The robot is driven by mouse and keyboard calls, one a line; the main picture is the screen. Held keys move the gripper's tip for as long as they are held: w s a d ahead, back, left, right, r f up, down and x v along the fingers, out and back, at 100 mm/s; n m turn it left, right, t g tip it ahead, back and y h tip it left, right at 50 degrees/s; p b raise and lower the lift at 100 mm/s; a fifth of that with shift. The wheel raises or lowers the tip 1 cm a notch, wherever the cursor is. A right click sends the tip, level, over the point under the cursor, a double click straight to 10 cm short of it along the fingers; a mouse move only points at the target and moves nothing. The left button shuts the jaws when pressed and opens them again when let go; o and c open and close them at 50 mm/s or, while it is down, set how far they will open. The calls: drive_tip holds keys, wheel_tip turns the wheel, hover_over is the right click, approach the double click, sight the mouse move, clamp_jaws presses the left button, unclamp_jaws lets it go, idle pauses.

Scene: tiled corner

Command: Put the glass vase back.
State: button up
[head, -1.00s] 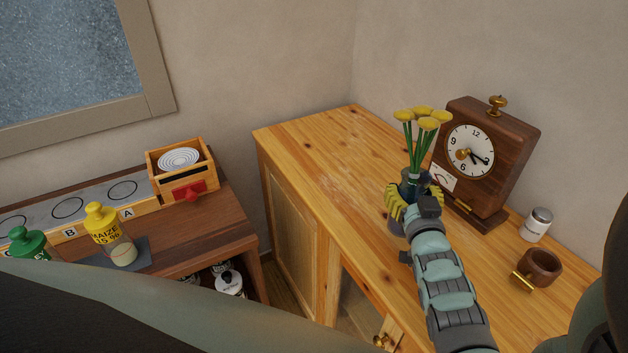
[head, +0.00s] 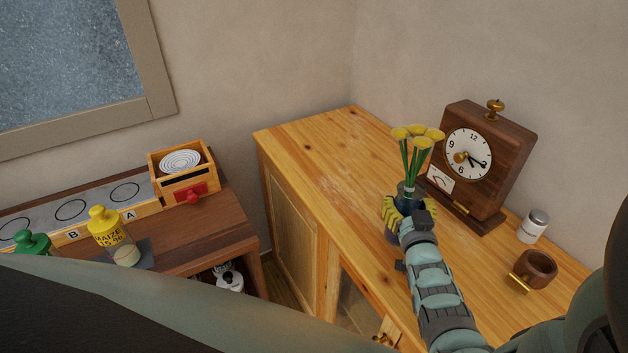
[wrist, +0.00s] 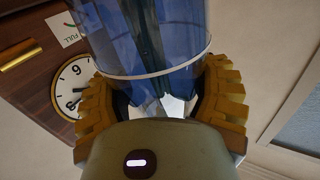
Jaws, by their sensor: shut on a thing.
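The glass vase (wrist: 143,30) is blue and see-through with a pale band, seen close in the wrist view. My gripper (wrist: 160,100) is shut on it, with a yellow ribbed finger on each side. In the head view the vase (head: 407,188) holds several yellow flowers (head: 416,137) on green stems and looks upright. My gripper (head: 405,212) is around its lower part, over the wooden cabinet top (head: 310,160). My fingers hide the vase's base, so I cannot tell whether it touches the wood.
A wooden clock (head: 490,165) stands just right of the vase. A white-capped jar (head: 533,226) and a brown cup (head: 535,268) stand farther right. The cabinet top left of the vase is clear. A lower shelf (head: 205,225) holds bottles and a wooden box (head: 182,170).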

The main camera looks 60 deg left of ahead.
drive_tip(key=shift+f, duration=0.1)
drive_tip(key=o, duration=1.4)
drive_tip(key=shift+c, duration=0.2)
